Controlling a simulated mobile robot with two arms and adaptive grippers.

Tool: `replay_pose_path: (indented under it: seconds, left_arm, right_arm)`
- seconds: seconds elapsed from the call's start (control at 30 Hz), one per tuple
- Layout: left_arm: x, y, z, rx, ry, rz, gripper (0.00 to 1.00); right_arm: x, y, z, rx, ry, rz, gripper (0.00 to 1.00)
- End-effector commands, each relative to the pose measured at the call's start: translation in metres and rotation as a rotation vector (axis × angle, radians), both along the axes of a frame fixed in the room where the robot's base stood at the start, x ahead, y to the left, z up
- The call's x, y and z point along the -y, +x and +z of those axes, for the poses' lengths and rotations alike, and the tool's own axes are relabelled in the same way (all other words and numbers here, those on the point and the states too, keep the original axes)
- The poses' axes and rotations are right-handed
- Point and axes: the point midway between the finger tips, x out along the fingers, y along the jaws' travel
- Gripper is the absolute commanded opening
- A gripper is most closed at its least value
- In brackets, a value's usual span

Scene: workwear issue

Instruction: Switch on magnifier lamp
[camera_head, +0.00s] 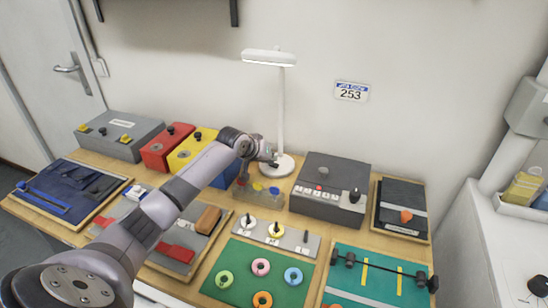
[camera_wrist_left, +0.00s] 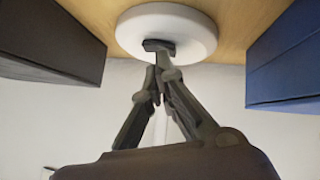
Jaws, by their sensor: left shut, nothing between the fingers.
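The white magnifier lamp (camera_head: 281,110) stands at the back of the bench, with a long flat head, an upright post and a round base. The underside of its head looks pale and bright; I cannot tell if it is lit. My left gripper (camera_head: 272,160) is at the base, in front of the post. In the left wrist view the left gripper (camera_wrist_left: 155,78) is shut and empty, its fingertips close to the white round base (camera_wrist_left: 195,35). A small dark piece (camera_wrist_left: 158,45) shows against the base at the tips; I cannot tell whether they touch. My right gripper is out of view.
A dark grey control box (camera_head: 325,175) stands right of the lamp. Red (camera_head: 158,152), yellow and blue boxes stand left of it. Trays and mats cover the front of the bench.

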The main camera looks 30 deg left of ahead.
Motion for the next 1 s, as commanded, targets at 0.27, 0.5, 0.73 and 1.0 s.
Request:
replay_pose_path:
  seconds: [0.27,0.5,0.73,1.0]
  left_arm:
    - [-0.002,-0.001,-0.001,-0.001,0.0,0.0,0.0]
    - [-0.001,0.0,0.013,0.0,0.0,0.0,0.0]
    - [0.001,0.004,0.048,0.001,0.0,0.0,0.0]
    - [0.007,-0.031,0.073,0.002,0.005,-0.002,0.0]
  right_arm:
    - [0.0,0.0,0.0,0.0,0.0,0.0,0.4]
    - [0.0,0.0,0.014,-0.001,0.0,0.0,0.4]
    - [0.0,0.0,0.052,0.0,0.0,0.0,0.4]
    - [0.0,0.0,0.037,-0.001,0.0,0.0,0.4]
